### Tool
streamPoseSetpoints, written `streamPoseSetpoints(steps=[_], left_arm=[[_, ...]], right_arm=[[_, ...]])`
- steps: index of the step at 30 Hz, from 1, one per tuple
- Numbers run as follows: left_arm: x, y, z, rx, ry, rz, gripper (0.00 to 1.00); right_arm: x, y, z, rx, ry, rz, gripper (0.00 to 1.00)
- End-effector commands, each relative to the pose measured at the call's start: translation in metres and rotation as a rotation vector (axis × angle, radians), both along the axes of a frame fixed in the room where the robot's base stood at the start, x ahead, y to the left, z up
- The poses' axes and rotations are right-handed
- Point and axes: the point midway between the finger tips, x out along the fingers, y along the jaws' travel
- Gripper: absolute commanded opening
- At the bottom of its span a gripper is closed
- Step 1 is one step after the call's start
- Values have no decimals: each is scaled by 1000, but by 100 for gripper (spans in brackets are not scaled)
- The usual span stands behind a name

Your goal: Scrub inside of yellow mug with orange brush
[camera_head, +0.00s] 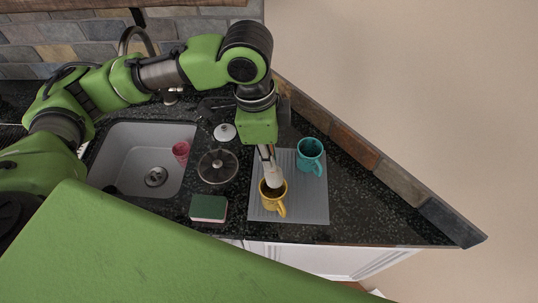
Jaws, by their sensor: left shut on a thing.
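The yellow mug (269,203) stands upright on the grey ribbed mat (308,208), its handle toward the lower right. My left gripper (269,170) points down from above, with its tip at the mug's mouth. It is shut on a slim thing that reaches down into the mug, seemingly the orange brush. The fingers and the mug hide most of it, and I cannot make out its colour. No other brush shows on the counter. My right gripper is out of view.
A teal mug (310,156) stands on the mat behind and right of the yellow one. A green sponge (208,208), a round dark drainer (218,167) and a white-topped item (224,132) lie left. The sink (125,155) holds a pink cup (181,151). A stone-tiled ledge (405,190) bounds the right.

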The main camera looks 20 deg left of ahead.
Motion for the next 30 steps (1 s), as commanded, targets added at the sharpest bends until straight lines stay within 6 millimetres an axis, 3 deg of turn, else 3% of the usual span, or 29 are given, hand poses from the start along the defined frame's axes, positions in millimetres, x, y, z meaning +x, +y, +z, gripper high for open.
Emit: streamPoseSetpoints(steps=[5, 18, 30], left_arm=[[0, 0, -14, 0, 0, 0, 0], [0, 0, -49, 0, 1, 1, 0], [0, 0, -80, 0, 1, 1, 0]], right_arm=[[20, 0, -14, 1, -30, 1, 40], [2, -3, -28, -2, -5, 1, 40], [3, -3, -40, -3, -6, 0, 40]])
